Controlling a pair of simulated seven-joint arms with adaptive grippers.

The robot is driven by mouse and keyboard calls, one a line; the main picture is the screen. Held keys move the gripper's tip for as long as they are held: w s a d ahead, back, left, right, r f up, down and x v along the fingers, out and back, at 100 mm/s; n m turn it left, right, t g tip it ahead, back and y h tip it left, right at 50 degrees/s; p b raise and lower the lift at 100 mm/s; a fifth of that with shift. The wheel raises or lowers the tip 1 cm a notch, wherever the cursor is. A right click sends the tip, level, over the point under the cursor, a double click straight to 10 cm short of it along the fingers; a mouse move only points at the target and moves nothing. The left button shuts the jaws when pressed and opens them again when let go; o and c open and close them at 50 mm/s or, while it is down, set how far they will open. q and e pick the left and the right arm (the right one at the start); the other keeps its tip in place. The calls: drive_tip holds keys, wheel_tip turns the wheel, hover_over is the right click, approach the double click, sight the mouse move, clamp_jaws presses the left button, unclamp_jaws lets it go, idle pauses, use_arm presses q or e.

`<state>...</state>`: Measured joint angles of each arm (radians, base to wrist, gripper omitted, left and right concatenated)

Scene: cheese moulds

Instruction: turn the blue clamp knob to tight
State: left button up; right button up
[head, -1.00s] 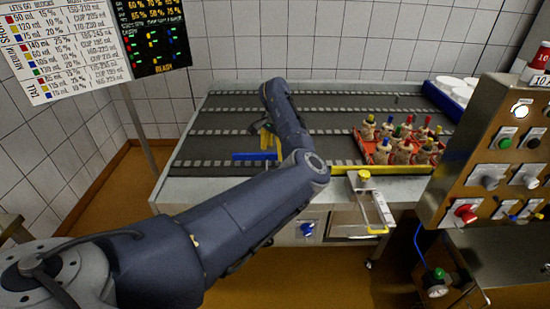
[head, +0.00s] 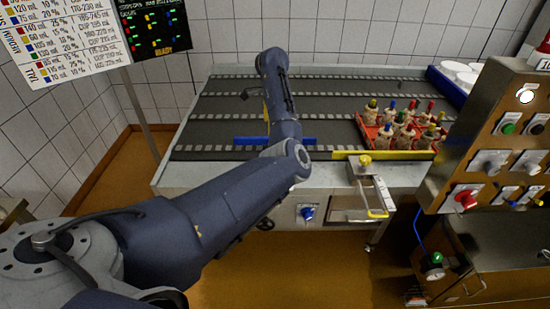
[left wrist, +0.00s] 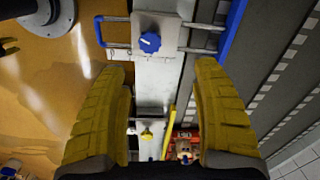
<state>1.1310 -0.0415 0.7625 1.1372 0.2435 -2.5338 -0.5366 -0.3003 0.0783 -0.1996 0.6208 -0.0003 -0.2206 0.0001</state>
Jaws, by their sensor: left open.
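In the head view my forearm hides nearly all of the gripper; only a yellow sliver (head: 266,108) shows.
A blue rail (head: 245,141) and a yellow rail (head: 385,155) line the table's front edge. A yellow knob (head: 365,160) tops a bracket beside a wire handle. A red crate (head: 370,133) holds several stoppered items. A steel control panel (head: 500,150) stands right. The belt's left part is clear.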

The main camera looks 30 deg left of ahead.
use_arm(q)
drive_tip(key=shift+s+d+f+m, duration=0.1)
drive_tip(key=shift+d+f+m, duration=0.15)
drive_tip(key=shift+f+m, duration=1.65)
drive_tip(key=shift+s+d+f+m, duration=0.15)
drive_tip(key=shift+d+f+m, duration=0.25)
drive_tip(key=shift+f, duration=2.9)
drive_tip(key=shift+s+d+f+m, duration=0.15)
drive_tip(key=shift+f+m, duration=1.05)
drive_tip(key=shift+f, duration=1.4)
drive_tip(key=shift+o, duration=0.2)
drive_tip(key=c, duration=1.3)
drive_tip(key=shift+m, duration=0.7)
drive_tip(key=shift+c, duration=0.2)
drive_tip(key=o, duration=1.3)
